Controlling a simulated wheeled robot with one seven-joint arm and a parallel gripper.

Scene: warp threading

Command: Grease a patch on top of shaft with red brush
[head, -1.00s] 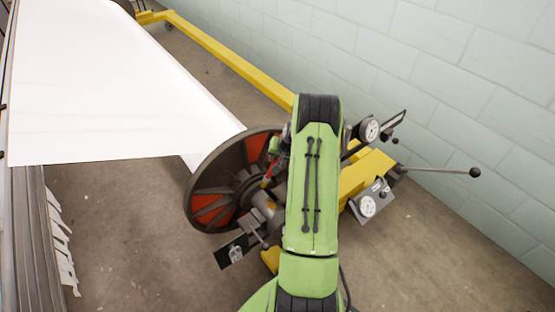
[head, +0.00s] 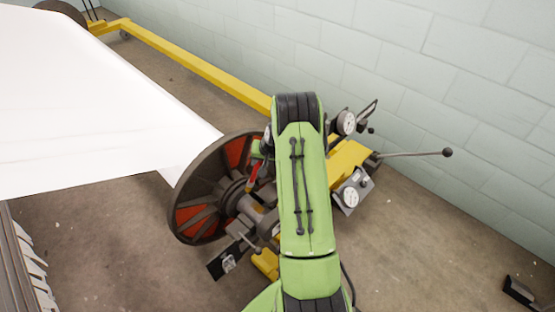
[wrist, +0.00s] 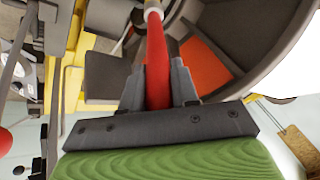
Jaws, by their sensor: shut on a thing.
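The red brush (wrist: 157,50) is clamped between the two grey fingers of my gripper (wrist: 158,82) in the wrist view. Its pale collar shows at the top edge and its bristles are not clear. In the head view the red brush (head: 252,184) slants down beside the spoked wheel's hub. My gripper there is mostly hidden behind my green arm. The grey shaft (head: 264,218) sticks out from the hub, partly covered by the arm. The brush's lower end is close above the shaft; I cannot tell whether they touch. No grease patch can be made out.
The large wheel (head: 184,190) with orange panels stands left of my arm, beside the white sheet (head: 90,110). A yellow frame (head: 190,62) with dials (head: 347,123) and a long lever (head: 418,153) stands behind and right.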

